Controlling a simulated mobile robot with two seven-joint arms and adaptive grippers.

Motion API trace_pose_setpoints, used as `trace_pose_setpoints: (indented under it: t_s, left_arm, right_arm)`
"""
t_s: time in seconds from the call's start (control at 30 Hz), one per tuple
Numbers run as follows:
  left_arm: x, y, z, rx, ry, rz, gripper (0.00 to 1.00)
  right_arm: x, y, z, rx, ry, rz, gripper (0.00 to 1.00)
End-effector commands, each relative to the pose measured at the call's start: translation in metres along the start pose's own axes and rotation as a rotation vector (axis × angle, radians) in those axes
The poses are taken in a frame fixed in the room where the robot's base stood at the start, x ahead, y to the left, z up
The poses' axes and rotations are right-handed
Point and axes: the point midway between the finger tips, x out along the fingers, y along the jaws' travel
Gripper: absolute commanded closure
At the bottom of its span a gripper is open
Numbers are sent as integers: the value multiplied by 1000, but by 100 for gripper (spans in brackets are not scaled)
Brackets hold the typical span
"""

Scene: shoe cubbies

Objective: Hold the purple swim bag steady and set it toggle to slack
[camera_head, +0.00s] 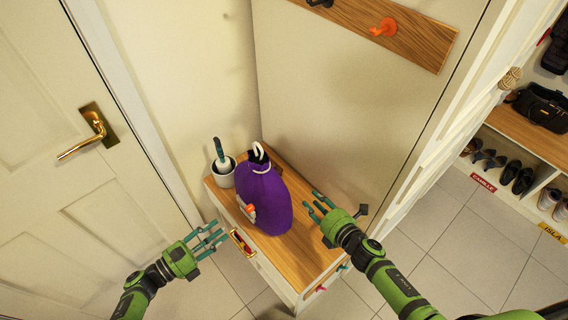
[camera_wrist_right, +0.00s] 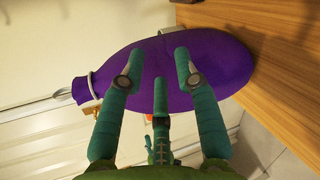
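The purple bag (camera_head: 266,200) stands upright on the wooden top of a small cabinet. A white cord (camera_head: 262,168) rings its neck, with a pale loop (camera_head: 258,149) above. A small orange-red piece (camera_head: 250,208) beside something white sits on its lower left side; I cannot tell if it is the toggle. My left gripper (camera_head: 222,236) is open and empty, left of the cabinet's front edge. My right gripper (camera_head: 318,204) is open, right of the bag and apart from it. In the right wrist view its spread fingers (camera_wrist_right: 160,72) point at the bag (camera_wrist_right: 235,62).
A white cup with a teal-handled brush (camera_head: 222,174) stands left of the bag. The cabinet top (camera_head: 302,262) is bare in front. Small hooks sit on the cabinet's sides. A wall rail with an orange hook (camera_head: 384,28) is above; shoe cubbies (camera_head: 535,150) are at right.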

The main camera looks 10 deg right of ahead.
Motion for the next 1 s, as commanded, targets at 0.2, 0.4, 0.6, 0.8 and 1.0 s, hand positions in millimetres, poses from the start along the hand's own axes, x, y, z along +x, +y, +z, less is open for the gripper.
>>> trace_pose_setpoints:
  t_s: [0.2,0.4,0.6,0.8,1.0]
  left_arm:
    - [0,0,0,0,0,0,61]
    - [0,0,0,0,0,0,61]
    - [0,0,0,0,0,0,61]
    - [0,0,0,0,0,0,61]
    - [0,0,0,0,0,0,61]
  right_arm:
    - [9,116,22,-563,-18,286,68]
    - [2,175,24,-890,-64,438,68]
    - [6,194,22,-982,-82,479,68]
    - [32,206,18,-979,-83,477,68]
    - [54,215,14,-976,-81,476,68]
